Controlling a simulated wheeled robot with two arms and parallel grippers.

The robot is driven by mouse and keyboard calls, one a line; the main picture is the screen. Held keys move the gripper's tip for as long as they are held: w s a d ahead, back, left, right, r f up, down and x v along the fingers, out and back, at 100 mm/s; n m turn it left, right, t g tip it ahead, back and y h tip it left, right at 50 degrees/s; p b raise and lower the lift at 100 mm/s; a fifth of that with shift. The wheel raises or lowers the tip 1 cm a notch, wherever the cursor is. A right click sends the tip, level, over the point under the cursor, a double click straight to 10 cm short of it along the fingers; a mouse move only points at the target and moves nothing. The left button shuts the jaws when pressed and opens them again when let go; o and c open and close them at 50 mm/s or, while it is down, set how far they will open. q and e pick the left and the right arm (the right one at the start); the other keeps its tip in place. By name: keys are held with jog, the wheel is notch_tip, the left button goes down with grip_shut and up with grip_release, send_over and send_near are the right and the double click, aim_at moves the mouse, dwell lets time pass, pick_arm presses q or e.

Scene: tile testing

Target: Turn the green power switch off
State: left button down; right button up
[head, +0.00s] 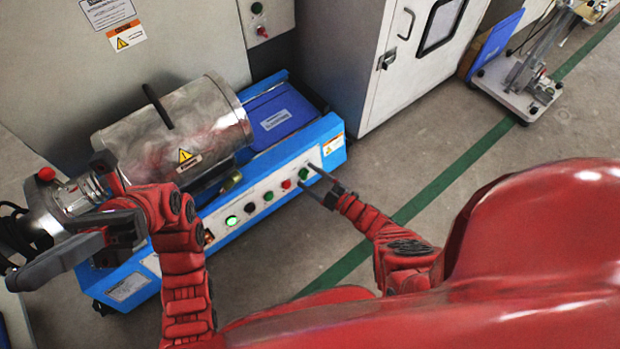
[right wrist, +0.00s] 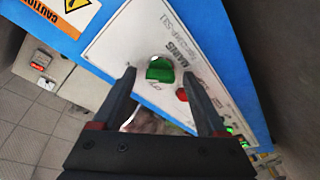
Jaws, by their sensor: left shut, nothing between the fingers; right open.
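The green power switch (head: 303,173) is a round green knob at the right end of the white control panel on the blue machine. In the right wrist view the green knob (right wrist: 160,69) shows large, with its raised grip bar lying roughly sideways. My right gripper (head: 307,176) is open, its fingers pointing at the panel. In the right wrist view my right gripper's tips (right wrist: 159,74) stand on either side of the knob; I cannot tell whether they touch it.
The blue machine (head: 335,122) carries a metal drum (head: 215,110). A red button (right wrist: 182,95) sits close to the green knob, with lit green lamps farther along. A grey cabinet (head: 375,70) stands behind.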

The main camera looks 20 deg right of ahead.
grip_shut()
dwell(0.4)
